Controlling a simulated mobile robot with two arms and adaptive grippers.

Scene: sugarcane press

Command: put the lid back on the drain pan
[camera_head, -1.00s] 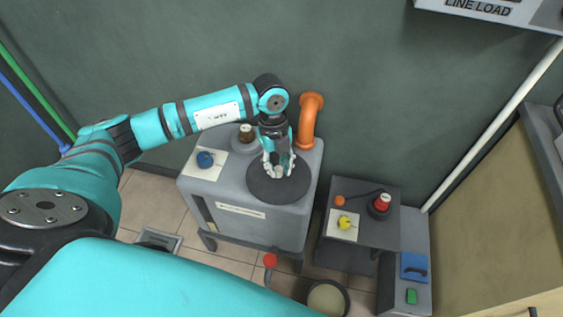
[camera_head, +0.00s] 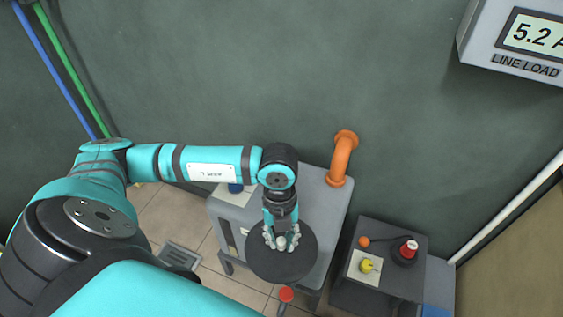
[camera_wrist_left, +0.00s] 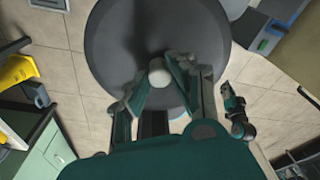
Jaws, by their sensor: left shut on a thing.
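The lid is a dark grey round disc (camera_head: 265,262) with a pale knob. My left gripper (camera_head: 281,240) is shut on the knob from above and carries the lid. In the head view the lid overlaps the front of the grey cabinet's top. In the left wrist view the lid (camera_wrist_left: 120,45) fills the upper middle, with its pale knob (camera_wrist_left: 159,72) between the fingers. Floor tiles show around the lid there, so it hangs clear of the floor. I cannot make out the drain pan in the current views. My right gripper does not show in the head view.
The grey cabinet (camera_head: 322,215) has an orange pipe (camera_head: 341,160) at its back right. A red round knob (camera_head: 286,293) shows just below the lid. A dark low stand (camera_head: 395,240) with a red button (camera_head: 409,248) is at right. Tiled floor (camera_head: 170,222) is open at left.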

